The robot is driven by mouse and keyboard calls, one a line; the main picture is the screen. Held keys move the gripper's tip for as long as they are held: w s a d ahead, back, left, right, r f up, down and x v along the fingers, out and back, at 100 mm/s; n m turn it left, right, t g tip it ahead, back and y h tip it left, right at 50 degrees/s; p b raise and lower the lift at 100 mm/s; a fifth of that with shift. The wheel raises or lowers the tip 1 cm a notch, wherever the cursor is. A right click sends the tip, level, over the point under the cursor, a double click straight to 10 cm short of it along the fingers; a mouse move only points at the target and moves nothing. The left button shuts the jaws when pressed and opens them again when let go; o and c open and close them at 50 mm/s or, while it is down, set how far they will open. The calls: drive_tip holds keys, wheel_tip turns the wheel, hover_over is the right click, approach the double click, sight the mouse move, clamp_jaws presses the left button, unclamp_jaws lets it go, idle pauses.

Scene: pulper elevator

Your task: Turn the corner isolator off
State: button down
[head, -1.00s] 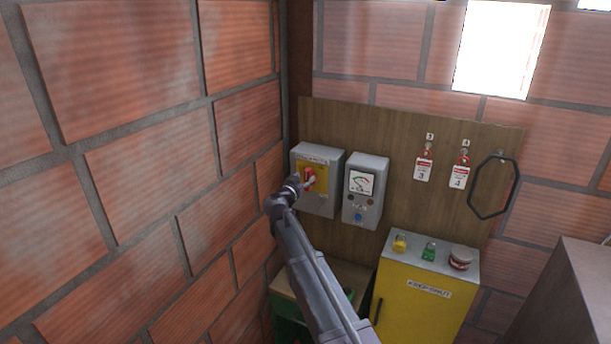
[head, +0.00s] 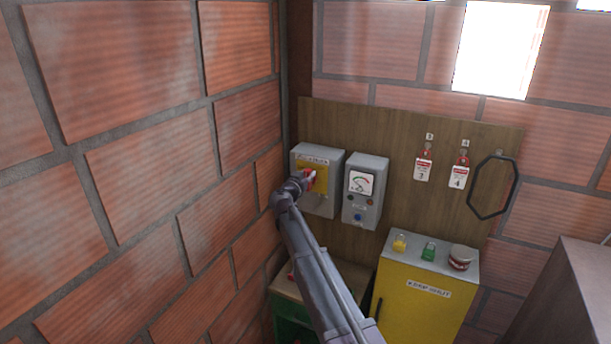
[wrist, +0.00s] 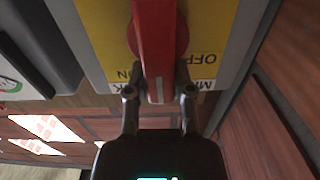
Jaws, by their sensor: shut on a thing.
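The corner isolator is a grey box (head: 325,203) with a yellow plate and a red handle, on the wooden board by the wall corner. In the wrist view the red handle (wrist: 155,45) stands between my gripper's two fingers (wrist: 158,95), which are shut on it. In the head view my gripper (head: 305,183) is at the front of the box, and my wrist hides part of the plate and handle.
A grey meter box (head: 364,190) is close on the right. Two red tagged padlocks (head: 424,166) and a black hexagonal ring (head: 493,187) hang further right. A yellow cabinet (head: 420,305) with small items on top stands below. The brick wall (head: 150,180) is close on the left.

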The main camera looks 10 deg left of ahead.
drive_tip(key=shift+a, duration=0.2)
drive_tip(key=shift+d, duration=0.2)
drive_tip(key=n, duration=0.3)
drive_tip(key=shift+w+a+f, duration=0.1)
drive_tip(key=shift+a+f, duration=0.05)
drive_tip(key=shift+a, duration=0.25)
drive_tip(key=shift+w+a+f+n+b, duration=0.1)
drive_tip(key=shift+a+f+n+b, duration=0.25)
drive_tip(key=shift+n, duration=2.15)
drive_tip(key=shift+w+a+f+n+b, duration=0.15)
drive_tip(key=shift+f+n+b, duration=0.4)
drive_tip(key=shift+n, duration=1.95)
drive_tip(key=shift+w+a+f+n+b, duration=0.1)
drive_tip(key=shift+a+f+n+b, duration=0.3)
drive_tip(key=shift+n, duration=2.1)
drive_tip(key=shift+d, duration=0.1)
